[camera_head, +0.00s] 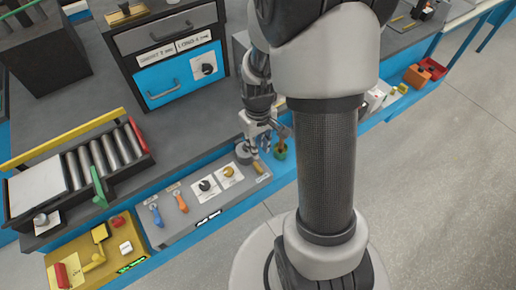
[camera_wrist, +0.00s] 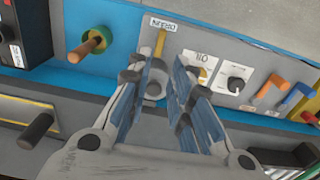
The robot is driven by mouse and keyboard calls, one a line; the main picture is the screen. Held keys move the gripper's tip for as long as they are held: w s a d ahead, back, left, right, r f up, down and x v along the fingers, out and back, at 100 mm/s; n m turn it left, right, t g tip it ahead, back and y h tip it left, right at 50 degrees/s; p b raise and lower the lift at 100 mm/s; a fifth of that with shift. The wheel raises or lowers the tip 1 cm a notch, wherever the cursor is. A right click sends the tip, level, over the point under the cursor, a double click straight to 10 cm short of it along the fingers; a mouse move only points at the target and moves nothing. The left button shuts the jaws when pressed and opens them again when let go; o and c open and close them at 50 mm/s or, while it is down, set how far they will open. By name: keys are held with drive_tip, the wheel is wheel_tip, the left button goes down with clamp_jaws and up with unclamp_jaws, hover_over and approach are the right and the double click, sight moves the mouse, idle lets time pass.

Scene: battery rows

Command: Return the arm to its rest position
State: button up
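My gripper (camera_head: 263,148) hangs over the front edge of the workbench, beside the right end of a grey control panel (camera_head: 205,203). In the wrist view its two blue-grey fingers (camera_wrist: 166,68) stand apart, so it is open, with no held object visible between them. Behind the gap the panel shows a yellow lever (camera_wrist: 161,42) and a round grey part. I cannot tell whether the fingers touch either. My arm rises from my base and covers the middle of the head view, hiding part of the bench.
A green ring with a wooden peg (camera_wrist: 92,42) is close by the gripper. The panel has dials and orange and blue levers (camera_head: 179,201). A roller tray (camera_head: 103,150) and yellow panel (camera_head: 97,256) are left. Drawers (camera_head: 170,60) stand behind. Floor (camera_head: 450,170) at right is clear.

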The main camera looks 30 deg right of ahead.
idle(0.4)
drive_tip(key=s+a+r+t, duration=0.1)
drive_tip(key=s+a+r, duration=0.2)
drive_tip(key=r, duration=0.4)
drive_tip(key=s+a+r+t, duration=0.2)
drive_tip(key=s+a+r, duration=0.2)
drive_tip(key=s+r, duration=0.2)
drive_tip(key=s+a+r+t, duration=0.1)
drive_tip(key=s+a+r, duration=0.3)
drive_tip(key=r, duration=0.5)
drive_tip(key=shift+s+m+t, duration=0.3)
